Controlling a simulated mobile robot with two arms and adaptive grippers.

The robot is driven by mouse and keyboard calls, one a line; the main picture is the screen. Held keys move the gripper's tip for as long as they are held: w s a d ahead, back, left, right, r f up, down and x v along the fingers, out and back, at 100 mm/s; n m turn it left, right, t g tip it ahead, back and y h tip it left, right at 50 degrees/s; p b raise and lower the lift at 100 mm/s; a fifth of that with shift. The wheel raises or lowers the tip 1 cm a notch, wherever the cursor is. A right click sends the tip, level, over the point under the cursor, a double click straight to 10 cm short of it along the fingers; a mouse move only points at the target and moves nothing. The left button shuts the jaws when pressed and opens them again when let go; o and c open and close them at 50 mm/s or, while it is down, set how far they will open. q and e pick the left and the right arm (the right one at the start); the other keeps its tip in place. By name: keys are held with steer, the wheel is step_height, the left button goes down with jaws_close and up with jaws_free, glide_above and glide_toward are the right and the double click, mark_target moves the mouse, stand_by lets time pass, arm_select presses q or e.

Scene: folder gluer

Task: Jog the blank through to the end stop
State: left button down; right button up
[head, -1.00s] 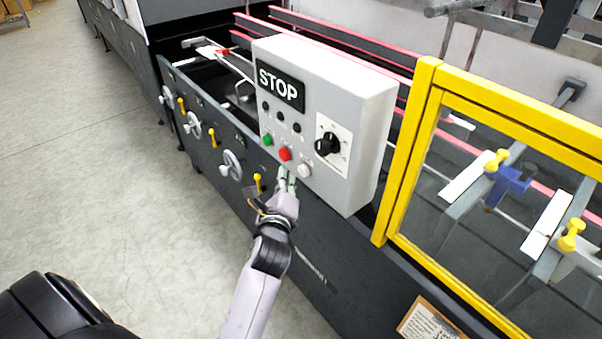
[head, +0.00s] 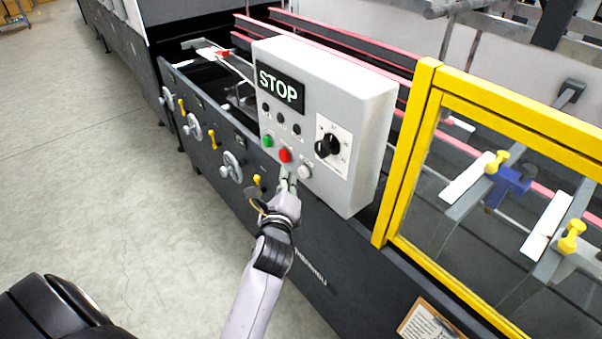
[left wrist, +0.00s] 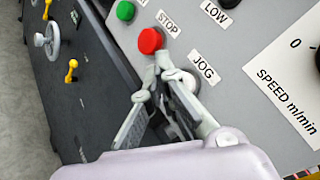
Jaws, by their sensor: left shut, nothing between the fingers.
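The control box (head: 350,95) carries a STOP display, a green button (head: 267,141), a red STOP button (head: 285,155) and a pale JOG button (head: 304,171). My left gripper (head: 288,176) is shut and empty just below these buttons. In the left wrist view, my left gripper's fingertips (left wrist: 158,72) are beside the red button (left wrist: 150,41) and partly cover the JOG button (left wrist: 188,84). I cannot tell whether they touch it. I cannot surely make out the blank or the end stop. My right gripper is out of view.
A yellow-framed clear guard (head: 408,150) stands right of the box, with a blue block (head: 510,185) behind it. Red-edged belts (head: 330,36) run behind the box. Handwheels (head: 231,166) and yellow levers line the machine's side. The floor at left is clear.

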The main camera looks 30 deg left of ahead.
arm_select(q)
steer(key=shift+w, duration=0.1)
stand_by(0.5)
steer(key=shift+w+d, duration=0.15)
steer(key=shift+w, duration=0.15)
steer(key=shift+w+d, duration=0.2)
steer(key=shift+w, duration=0.3)
stand_by(2.4)
steer(key=shift+s, duration=0.1)
stand_by(0.4)
steer(key=shift+s+a+p, duration=0.35)
steer(key=shift+s+p, duration=0.25)
steer(key=shift+s, duration=0.2)
steer(key=s, duration=0.1)
steer(key=s+a+p, duration=0.1)
steer(key=s, duration=0.1)
steer(key=s+a, duration=0.1)
steer(key=shift+s+p, duration=0.3)
steer(key=shift+p, duration=0.05)
